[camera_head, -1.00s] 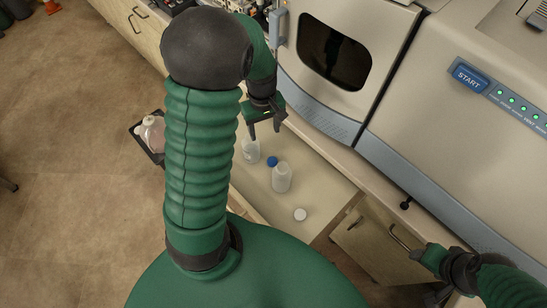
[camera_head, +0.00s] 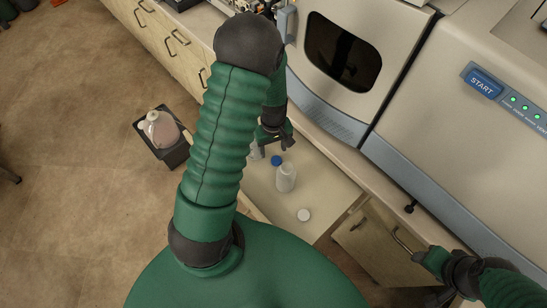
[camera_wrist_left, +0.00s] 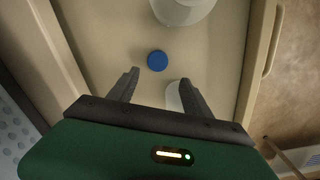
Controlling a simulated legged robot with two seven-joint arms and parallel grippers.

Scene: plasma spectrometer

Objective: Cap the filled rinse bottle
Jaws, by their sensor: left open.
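An open drawer (camera_head: 330,188) holds two pale bottles, a blue cap (camera_head: 276,160) and a white cap (camera_head: 304,215). One bottle (camera_head: 286,178) stands in the middle; the other bottle (camera_head: 255,152) is partly hidden behind my left arm. My left gripper (camera_head: 276,146) is open above the drawer, close to the blue cap. In the left wrist view the blue cap (camera_wrist_left: 157,61) lies just beyond the open fingertips (camera_wrist_left: 160,76), apart from them. One bottle shows at the top; part of another pale object shows beside the right finger. My right gripper (camera_head: 420,257) is by a cabinet handle; its jaws are unclear.
The spectrometer (camera_head: 400,150) and its counter rise behind the drawer. A cabinet door with a handle (camera_head: 402,240) is at the right. A dark tray (camera_head: 172,157) with a pinkish jug (camera_head: 160,130) is left of my arm. Open floor lies at the left.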

